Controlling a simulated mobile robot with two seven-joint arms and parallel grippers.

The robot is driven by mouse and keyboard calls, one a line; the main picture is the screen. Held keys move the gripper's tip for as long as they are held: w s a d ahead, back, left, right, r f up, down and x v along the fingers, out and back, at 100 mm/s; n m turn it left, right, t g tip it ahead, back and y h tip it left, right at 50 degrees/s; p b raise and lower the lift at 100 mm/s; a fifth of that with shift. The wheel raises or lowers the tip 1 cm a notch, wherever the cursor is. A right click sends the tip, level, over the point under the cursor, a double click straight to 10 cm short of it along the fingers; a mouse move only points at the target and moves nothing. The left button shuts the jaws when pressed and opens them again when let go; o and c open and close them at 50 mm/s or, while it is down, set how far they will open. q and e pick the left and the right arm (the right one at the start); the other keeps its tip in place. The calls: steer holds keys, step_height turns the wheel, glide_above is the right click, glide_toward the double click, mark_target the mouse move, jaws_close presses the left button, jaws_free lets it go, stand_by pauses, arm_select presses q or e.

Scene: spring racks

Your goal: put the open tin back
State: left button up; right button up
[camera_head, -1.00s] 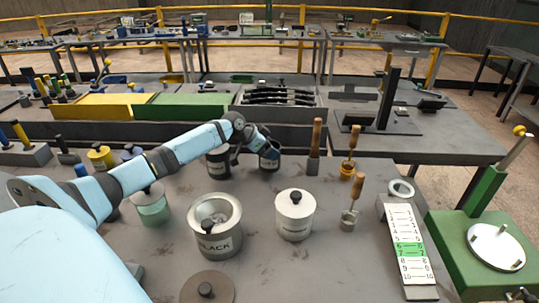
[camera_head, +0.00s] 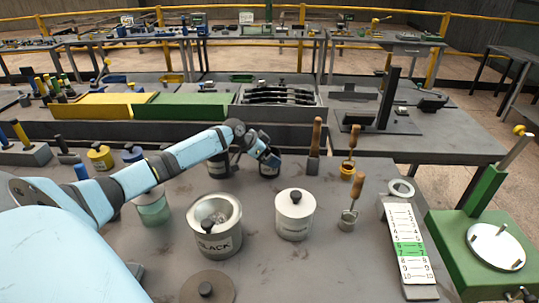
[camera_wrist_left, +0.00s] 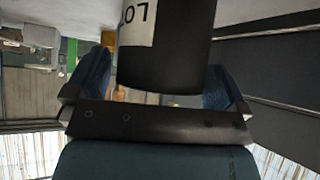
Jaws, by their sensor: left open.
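A dark tin (camera_head: 269,171) stands at the back of the near table in the head view. My left gripper (camera_head: 268,156) is at its upper part. In the left wrist view the dark tin (camera_wrist_left: 168,62), with a white label partly reading "LO", sits between the open fingers of my left gripper (camera_wrist_left: 160,85). Whether its top is open is hidden by the gripper. A second dark tin (camera_head: 218,168) stands to its left, partly behind my arm. A grey tin marked BLACK (camera_head: 217,243) is open in front. My right gripper is not in view.
A lidded white tin (camera_head: 294,225), a lidded green-white tin (camera_head: 153,212) and a loose round lid (camera_head: 207,291) are on the near table. Wooden-handled tools (camera_head: 348,213) and a numbered board (camera_head: 408,243) are at right. Yellow (camera_head: 92,106) and green (camera_head: 193,107) bins lie behind.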

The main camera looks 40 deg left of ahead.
arm_select(q)
steer(key=v, duration=1.2)
